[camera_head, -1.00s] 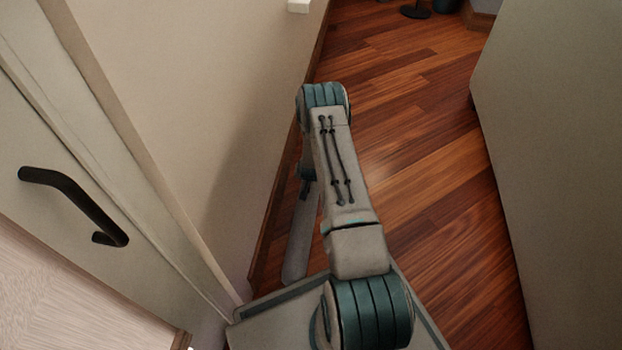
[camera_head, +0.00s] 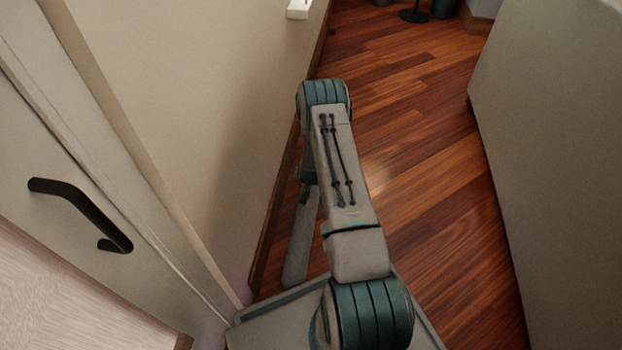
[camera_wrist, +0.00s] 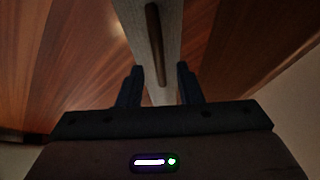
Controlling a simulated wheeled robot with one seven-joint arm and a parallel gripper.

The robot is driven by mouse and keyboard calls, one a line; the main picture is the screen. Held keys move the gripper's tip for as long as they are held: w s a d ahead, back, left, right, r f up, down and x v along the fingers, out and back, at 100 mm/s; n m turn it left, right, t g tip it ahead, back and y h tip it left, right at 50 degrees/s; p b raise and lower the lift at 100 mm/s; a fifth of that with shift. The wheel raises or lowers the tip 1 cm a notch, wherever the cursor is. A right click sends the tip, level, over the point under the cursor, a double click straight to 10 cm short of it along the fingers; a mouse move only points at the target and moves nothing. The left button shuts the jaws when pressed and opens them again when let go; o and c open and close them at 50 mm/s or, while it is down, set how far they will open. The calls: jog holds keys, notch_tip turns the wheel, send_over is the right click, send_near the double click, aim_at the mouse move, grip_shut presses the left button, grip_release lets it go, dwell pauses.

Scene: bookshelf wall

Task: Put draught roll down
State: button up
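A long grey roll with a rounded lower end, which I take for the draught roll (camera_head: 300,240), hangs beside my arm near the wall foot in the head view. In the wrist view, a pale grey fabric-like strip (camera_wrist: 170,30) with a dark brown bar along it fills the gap between my fingertips. My gripper (camera_wrist: 160,85) seems shut on this strip. The floor lies beyond it.
The beige wall (camera_head: 220,110) runs close along the left of my arm. A door with a black handle (camera_head: 85,212) is at the left. A large pale panel (camera_head: 550,140) bounds the right. Free wooden floor (camera_head: 420,150) lies between, with dark objects (camera_head: 415,14) at the far end.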

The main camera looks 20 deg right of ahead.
jog(key=p+v, duration=0.3)
jog(key=v, duration=0.6)
jog(key=shift+r, duration=0.1)
